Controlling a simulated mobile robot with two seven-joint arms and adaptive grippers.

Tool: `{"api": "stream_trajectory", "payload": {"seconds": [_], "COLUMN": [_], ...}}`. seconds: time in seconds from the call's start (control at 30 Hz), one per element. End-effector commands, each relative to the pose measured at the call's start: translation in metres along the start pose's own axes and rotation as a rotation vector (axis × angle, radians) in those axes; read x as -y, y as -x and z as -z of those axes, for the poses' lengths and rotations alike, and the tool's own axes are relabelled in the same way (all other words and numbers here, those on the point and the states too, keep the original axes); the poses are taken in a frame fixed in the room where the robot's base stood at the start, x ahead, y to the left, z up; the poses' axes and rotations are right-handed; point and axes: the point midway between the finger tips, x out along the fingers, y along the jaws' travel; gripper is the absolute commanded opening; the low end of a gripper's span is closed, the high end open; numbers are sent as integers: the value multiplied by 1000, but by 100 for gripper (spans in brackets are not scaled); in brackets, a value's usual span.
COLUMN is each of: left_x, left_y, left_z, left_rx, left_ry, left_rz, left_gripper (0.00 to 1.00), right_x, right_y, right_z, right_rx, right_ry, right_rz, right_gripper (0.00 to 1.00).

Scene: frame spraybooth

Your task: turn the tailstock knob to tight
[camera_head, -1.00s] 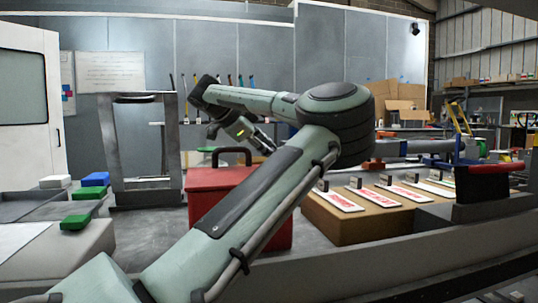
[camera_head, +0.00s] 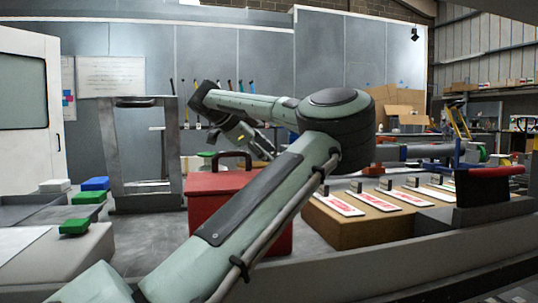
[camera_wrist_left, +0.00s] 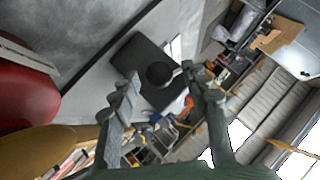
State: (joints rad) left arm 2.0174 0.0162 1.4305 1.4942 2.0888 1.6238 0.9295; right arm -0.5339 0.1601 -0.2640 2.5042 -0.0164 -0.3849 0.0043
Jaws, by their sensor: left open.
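In the left wrist view a round black knob (camera_wrist_left: 160,75) sits on a dark grey block (camera_wrist_left: 140,62), with a short pale piece at its right side. I take it for the tailstock knob; which setting it is at cannot be read. My left gripper (camera_wrist_left: 164,80) is open, its two fingers on either side of the knob in the picture. No contact shows, and the distance to the knob cannot be told. In the head view my left gripper (camera_head: 262,147) is small, pointing down and right behind the red toolbox's handle. The knob cannot be made out there. My right gripper is not in view.
The red toolbox (camera_head: 212,208) stands beneath my left arm. A brown bench (camera_head: 345,228) with red-and-white plates is right of it. A dark block with a red top (camera_head: 487,171) stands at the right. Green (camera_head: 73,227) and blue (camera_head: 95,183) blocks are at the left.

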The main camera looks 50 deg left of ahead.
Motion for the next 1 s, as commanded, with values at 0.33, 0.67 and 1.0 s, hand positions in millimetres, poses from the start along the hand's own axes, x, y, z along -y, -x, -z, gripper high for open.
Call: {"api": "stream_trajectory", "payload": {"seconds": [0.33, 0.67, 1.0], "left_x": [1, 1, 0], "left_y": [38, 103, 121], "left_z": [0, 0, 0], "left_rx": [-1, -1, 0], "left_ry": [1, 1, 0], "left_rz": [4, 3, 0], "left_gripper": [46, 46, 46], "right_x": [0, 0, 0], "right_y": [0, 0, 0], "right_z": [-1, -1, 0], "right_rx": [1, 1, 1], "right_ry": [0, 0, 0], "right_rz": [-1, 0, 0], "right_gripper": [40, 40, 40]}}
